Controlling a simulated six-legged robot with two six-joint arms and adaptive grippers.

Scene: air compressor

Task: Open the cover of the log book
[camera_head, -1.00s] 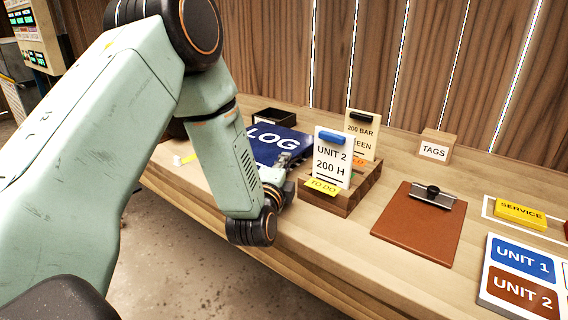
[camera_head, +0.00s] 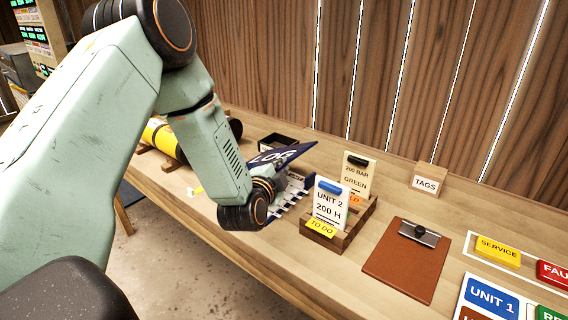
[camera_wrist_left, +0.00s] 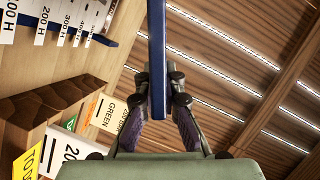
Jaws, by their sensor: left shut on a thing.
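The log book's blue cover (camera_head: 284,154) is tilted up from the book, with "LOG" on its face. White pages with dark marks (camera_head: 289,200) show beneath it on the table. My left gripper (camera_head: 282,178) is at the cover's near edge. In the left wrist view the cover (camera_wrist_left: 157,60) stands edge-on between the fingers of my left gripper (camera_wrist_left: 157,108), which are shut on it. Part of the book is hidden behind my left arm. My right gripper is not in view.
A wooden card holder (camera_head: 341,236) with upright tags stands close to the right of the book. A brown clipboard (camera_head: 402,262) lies farther right. A black tray (camera_head: 280,141) is behind the book, and a yellow cylinder (camera_head: 160,137) lies to the left.

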